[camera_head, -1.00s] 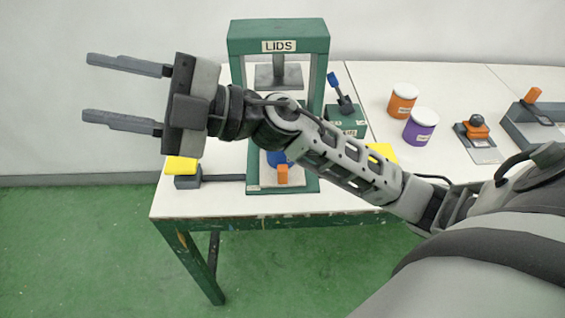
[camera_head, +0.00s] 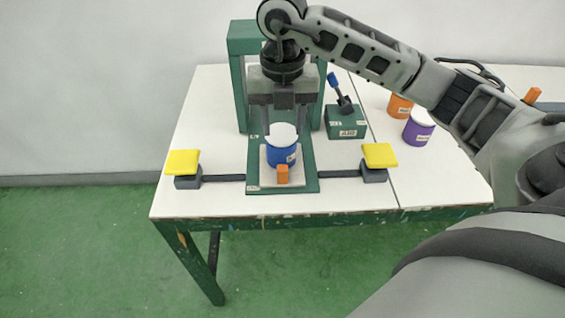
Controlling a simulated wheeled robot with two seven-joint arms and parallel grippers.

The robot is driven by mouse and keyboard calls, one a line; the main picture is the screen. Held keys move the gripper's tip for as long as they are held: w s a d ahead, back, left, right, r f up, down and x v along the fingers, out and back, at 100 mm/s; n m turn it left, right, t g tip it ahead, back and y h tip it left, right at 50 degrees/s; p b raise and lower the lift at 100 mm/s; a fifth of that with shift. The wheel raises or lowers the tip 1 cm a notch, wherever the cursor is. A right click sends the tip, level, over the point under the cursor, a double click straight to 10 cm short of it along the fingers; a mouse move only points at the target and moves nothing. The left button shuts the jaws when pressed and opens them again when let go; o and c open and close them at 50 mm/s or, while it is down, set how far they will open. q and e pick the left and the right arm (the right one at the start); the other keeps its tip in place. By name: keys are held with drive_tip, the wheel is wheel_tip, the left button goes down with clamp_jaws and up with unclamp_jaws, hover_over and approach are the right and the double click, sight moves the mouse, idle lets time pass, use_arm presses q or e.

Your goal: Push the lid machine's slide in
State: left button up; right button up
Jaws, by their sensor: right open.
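The lid machine (camera_head: 241,88) is a green frame at the back edge of the table, with a green base reaching toward the front. Its slide (camera_head: 298,178) is a pale plate at the front of that base, out in front of the frame, with an orange handle (camera_head: 283,174) at its front edge. A blue can (camera_head: 281,155) with a white top stands upright on the slide. My right gripper (camera_head: 284,122) is open, pointing down just behind and above the can, in front of the frame. Whether its fingers touch the can I cannot tell. My left gripper is not in view.
Yellow-topped blocks (camera_head: 182,162) (camera_head: 379,155) sit on dark bars at either side of the base. A green box (camera_head: 345,122) with a blue-tipped lever stands to the right. Orange (camera_head: 399,106) and purple (camera_head: 418,127) cans stand farther right. The table's front corners are clear.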

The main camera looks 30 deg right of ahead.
sight(283, 168)
wheel_tip(283, 168, down, 12)
drive_tip(key=shift+r, duration=0.1)
drive_tip(key=shift+c, duration=0.3)
